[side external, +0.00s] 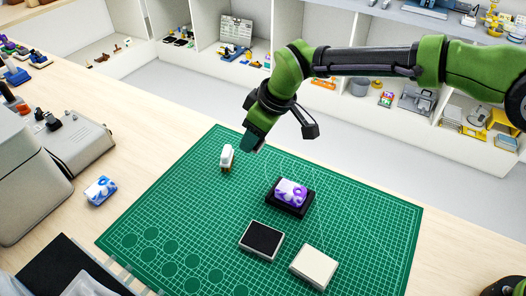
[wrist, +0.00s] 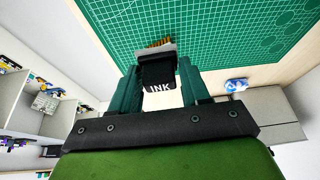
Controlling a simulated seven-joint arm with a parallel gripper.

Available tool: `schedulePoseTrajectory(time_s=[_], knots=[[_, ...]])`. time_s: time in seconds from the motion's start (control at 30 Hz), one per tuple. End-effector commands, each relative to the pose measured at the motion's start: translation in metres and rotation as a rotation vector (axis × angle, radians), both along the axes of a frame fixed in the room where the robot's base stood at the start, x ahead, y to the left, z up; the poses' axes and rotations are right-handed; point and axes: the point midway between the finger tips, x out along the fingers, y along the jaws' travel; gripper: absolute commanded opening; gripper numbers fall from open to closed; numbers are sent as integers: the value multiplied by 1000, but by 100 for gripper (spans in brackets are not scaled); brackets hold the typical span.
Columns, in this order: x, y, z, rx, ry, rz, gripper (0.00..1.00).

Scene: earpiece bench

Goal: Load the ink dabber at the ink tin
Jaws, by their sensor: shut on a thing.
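My gripper (wrist: 162,88) is shut on the ink dabber (wrist: 158,88), a black block marked INK between the teal fingers. The shallow tin with a black pad (side external: 262,240), seemingly the ink tin, lies on the mat, apart from my gripper and nearer the camera.
A purple-and-white piece (side external: 291,192) sits in a black holder (side external: 289,208). A cream-topped pad (side external: 314,266) lies right of the black one. A blue-and-white piece (side external: 101,190) lies left of the mat (side external: 360,225).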

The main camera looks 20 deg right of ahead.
Motion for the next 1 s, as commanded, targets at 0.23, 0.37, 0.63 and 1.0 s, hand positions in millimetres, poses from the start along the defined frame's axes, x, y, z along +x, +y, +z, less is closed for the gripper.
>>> schedulePoseTrajectory(time_s=[0.23, 0.37, 0.63, 1.0], knots=[[-88, 19, -3, 0, 4, 319, 22], [-136, 26, -8, -1, 2, 532, 22], [-170, 29, -21, -2, -1, 761, 22], [-170, 29, -50, -2, 2, 773, 22]])
